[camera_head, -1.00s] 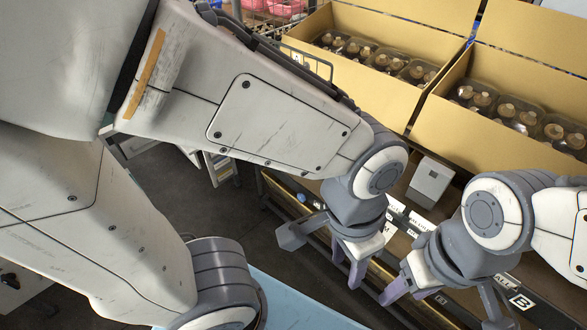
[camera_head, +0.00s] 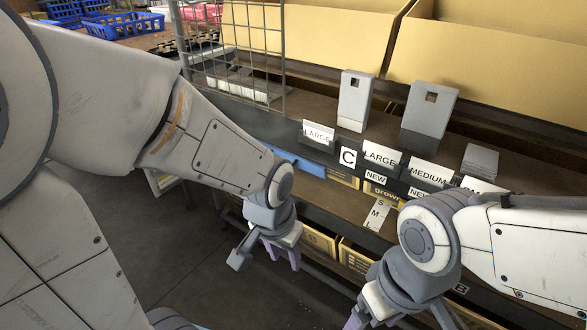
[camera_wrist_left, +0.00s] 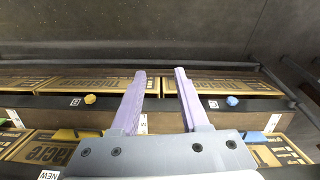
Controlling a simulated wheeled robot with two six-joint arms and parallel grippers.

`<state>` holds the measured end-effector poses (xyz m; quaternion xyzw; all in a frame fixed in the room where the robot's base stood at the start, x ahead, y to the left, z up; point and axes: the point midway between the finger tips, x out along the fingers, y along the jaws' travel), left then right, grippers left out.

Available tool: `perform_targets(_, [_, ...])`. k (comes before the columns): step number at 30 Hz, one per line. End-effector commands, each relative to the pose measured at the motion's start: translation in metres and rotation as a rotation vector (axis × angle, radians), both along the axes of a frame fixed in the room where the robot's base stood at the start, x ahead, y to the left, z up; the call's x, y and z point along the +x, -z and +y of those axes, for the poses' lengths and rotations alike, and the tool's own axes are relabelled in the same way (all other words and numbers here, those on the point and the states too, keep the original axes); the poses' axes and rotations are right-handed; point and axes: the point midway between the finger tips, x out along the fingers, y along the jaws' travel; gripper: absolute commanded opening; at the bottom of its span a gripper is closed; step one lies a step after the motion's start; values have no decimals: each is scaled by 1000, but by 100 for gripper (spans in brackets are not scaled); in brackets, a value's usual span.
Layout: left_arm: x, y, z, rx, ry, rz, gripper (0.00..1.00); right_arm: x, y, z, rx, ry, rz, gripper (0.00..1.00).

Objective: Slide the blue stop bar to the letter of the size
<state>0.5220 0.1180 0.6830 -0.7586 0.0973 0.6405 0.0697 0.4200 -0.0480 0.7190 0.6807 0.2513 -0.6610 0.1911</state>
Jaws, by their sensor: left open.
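A blue bar (camera_head: 295,160) lies along the shelf edge, left of the letter C card, in the head view. I cannot tell for sure that it is the stop bar. A white strip with the letters S, M, L (camera_head: 380,214) sits on the lower shelf to its right. My left gripper (camera_head: 282,258) is open and empty in front of the lower shelf, below the blue bar and apart from it. Its two lilac fingers (camera_wrist_left: 160,72) stand apart in the left wrist view. My right gripper (camera_head: 380,318) is partly cut off at the bottom edge, so its jaws are unclear.
In the wrist view a blue knob (camera_wrist_left: 232,101) and a yellow knob (camera_wrist_left: 90,99) sit on a dark rail before printed cartons (camera_wrist_left: 84,84). Size cards such as LARGE (camera_head: 380,156) and MEDIUM (camera_head: 428,173) line the upper shelf. Large cardboard boxes (camera_head: 490,60) stand behind.

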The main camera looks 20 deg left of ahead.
Motion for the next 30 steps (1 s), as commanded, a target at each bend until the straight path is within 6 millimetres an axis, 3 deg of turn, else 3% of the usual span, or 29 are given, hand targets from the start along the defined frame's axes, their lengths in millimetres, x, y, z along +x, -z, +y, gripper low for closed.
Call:
perform_targets(1, [7, 43, 8, 3, -27, -10, 45, 0, 40, 0, 0, 0, 0, 84])
perform_targets(3, [18, 72, 18, 9, -49, -32, 45, 0, 66, 0, 0, 0, 0, 84])
perform_targets(8, [56, 131, 48, 40, -62, -120, 45, 0, 121, 0, 0, 0, 0, 84])
perform_targets(11, [93, 160, 72, 83, -18, -214, 45, 0, 150, 0, 0, 0, 0, 84])
perform_targets(13, [133, 175, 96, 136, 59, -315, 45, 0, 169, 0, 0, 0, 0, 84])
perform_targets(18, [244, 166, 152, 345, 407, -631, 45, 0, 183, 0, 0, 0, 0, 84])
perform_targets(21, [296, 151, 175, 484, 646, -807, 45, 0, 183, 0, 1, 0, -1, 84])
perform_targets(25, [338, 135, 192, 659, 941, -1012, 45, 0, 182, 0, 1, 0, -1, 84])
perform_targets(30, [354, 128, 200, 809, 1193, -1188, 45, 0, 182, 0, 0, 0, 0, 84])
